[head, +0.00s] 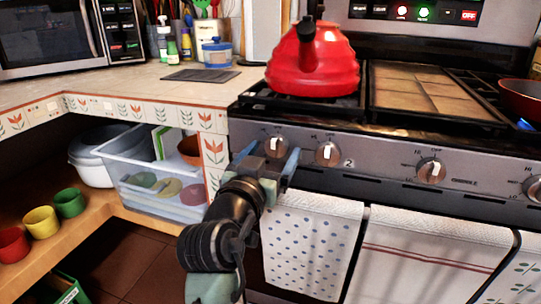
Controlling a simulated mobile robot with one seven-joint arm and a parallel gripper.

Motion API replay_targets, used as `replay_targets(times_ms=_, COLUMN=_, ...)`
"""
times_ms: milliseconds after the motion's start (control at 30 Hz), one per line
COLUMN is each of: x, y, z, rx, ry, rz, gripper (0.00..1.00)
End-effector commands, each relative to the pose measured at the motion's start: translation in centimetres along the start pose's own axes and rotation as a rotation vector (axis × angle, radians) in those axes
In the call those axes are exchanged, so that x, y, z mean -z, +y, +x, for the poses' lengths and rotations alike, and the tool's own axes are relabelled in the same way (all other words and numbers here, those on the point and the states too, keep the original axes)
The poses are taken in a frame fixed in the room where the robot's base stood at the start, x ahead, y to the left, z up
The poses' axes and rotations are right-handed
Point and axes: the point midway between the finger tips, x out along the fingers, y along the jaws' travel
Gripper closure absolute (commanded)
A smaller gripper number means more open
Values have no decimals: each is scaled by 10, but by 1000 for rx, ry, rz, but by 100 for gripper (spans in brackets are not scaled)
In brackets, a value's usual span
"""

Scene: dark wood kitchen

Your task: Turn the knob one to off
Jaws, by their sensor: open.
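The stove's leftmost knob (276,146), round with a pale upright bar, is on the front panel under the red kettle. I take it as knob one; its number is not visible. My gripper (273,157) is in front of it, with blue-grey fingers apart on either side of the knob in the picture. I cannot tell whether either finger touches it. The lower part of the knob's surroundings is hidden by my gripper. A second knob (327,152), with a "2" beside it, sits just to the right.
The red kettle (312,62) stands on the back left burner area. More knobs, such as the middle one (431,171), line the panel. Towels (311,240) hang below on the oven handle. A red pan (521,99) sits at right above a blue flame.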

Motion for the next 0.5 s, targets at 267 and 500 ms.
replay_targets(times_ms=267, x=2, y=-1, z=-26, rx=2, ry=0, rz=-1, gripper=12)
replay_targets(times_ms=500, x=1, y=-1, z=-78, rx=3, ry=-1, rz=-2, gripper=12)
